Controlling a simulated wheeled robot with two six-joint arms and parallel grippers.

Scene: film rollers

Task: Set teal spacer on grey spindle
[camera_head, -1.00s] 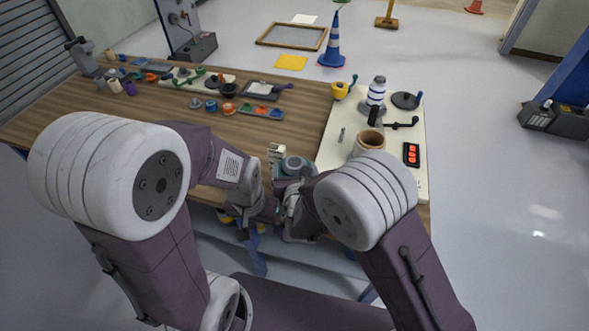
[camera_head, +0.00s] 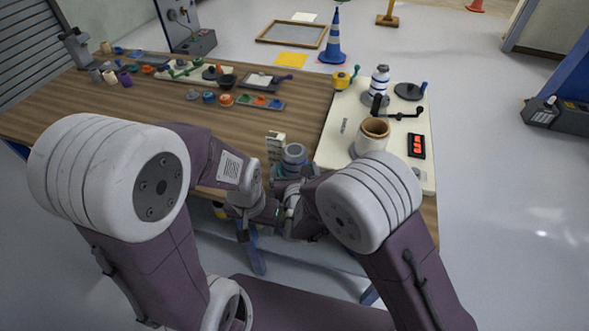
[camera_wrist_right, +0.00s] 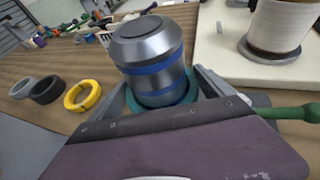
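The grey spindle (camera_wrist_right: 152,50), a metal cylinder with blue bands, stands upright in the right wrist view. It also shows in the head view (camera_head: 293,154), near the table's front edge. The teal spacer (camera_wrist_right: 186,94) is a ring around the spindle's lower part; how it seats underneath is hidden. My right gripper (camera_wrist_right: 163,91) has one finger on each side of the spacer, apparently touching it. In the head view the right gripper is mostly hidden behind my arm. My left gripper (camera_head: 268,210) is low beside the table's front edge, its fingers not clear.
Yellow (camera_wrist_right: 82,95), black and grey rings lie left of the spindle. A cream board (camera_head: 345,128) with a brown-topped roller (camera_head: 373,132), a crank and a red display is to the right. A green handle (camera_wrist_right: 295,112) is close to the right finger. Small parts fill the far left table.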

